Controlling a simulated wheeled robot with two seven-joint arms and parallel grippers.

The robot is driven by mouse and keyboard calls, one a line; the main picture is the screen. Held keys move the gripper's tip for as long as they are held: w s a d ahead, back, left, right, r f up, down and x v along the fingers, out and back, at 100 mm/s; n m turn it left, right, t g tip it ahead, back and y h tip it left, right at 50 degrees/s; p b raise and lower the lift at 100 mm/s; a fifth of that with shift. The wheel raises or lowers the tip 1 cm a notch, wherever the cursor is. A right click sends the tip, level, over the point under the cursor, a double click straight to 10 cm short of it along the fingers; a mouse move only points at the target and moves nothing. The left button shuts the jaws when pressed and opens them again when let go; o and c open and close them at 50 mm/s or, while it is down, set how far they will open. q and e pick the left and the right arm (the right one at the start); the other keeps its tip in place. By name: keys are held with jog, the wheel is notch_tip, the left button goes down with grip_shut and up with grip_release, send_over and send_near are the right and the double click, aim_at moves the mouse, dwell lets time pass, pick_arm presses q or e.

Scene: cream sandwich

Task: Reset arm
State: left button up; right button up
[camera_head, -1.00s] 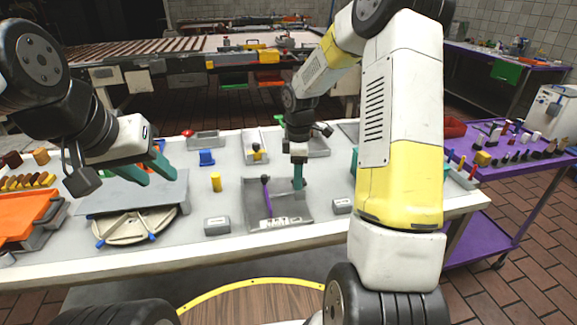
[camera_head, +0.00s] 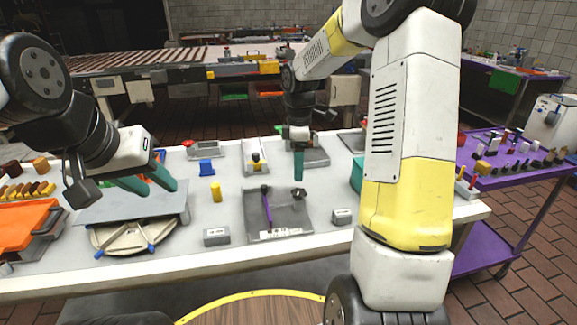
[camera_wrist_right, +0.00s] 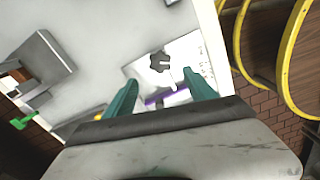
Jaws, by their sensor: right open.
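My left gripper (camera_head: 150,179) has teal fingers with a gap between them. It hangs over the grey board above the round cream plate at the table's left side. My right gripper (camera_head: 298,166) is over the middle of the table, above the back part of a grey tray. In the right wrist view its two teal fingers (camera_wrist_right: 162,98) stand apart with nothing held between them. The grey tray (camera_head: 256,220) holds a purple-handled tool (camera_head: 267,206) and a small dark piece (camera_head: 299,192). The tool's purple handle is partly visible between the fingers in the wrist view.
A yellow cylinder (camera_head: 216,192) and a blue block (camera_head: 206,168) stand left of the tray. Small grey boxes (camera_head: 217,236) flank its front. An orange-lidded case (camera_head: 26,226) is at the far left. A purple cart (camera_head: 500,180) stands at the right.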

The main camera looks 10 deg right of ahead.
jog(key=shift+r, duration=0.15)
jog(key=s+r+m+t, duration=0.3)
jog(key=s+r+m, duration=0.5)
jog(key=s+r, duration=0.45)
jog(key=s+a+m+t+y, duration=0.1)
jog(key=s+m, duration=0.2)
jog(key=s, duration=0.3)
jog(key=s+a+r+m+t+y, duration=0.1)
jog(key=s+m+t, duration=0.1)
jog(key=s+m, duration=0.2)
jog(key=shift+s+r, duration=0.25)
jog(key=shift+s, duration=0.7)
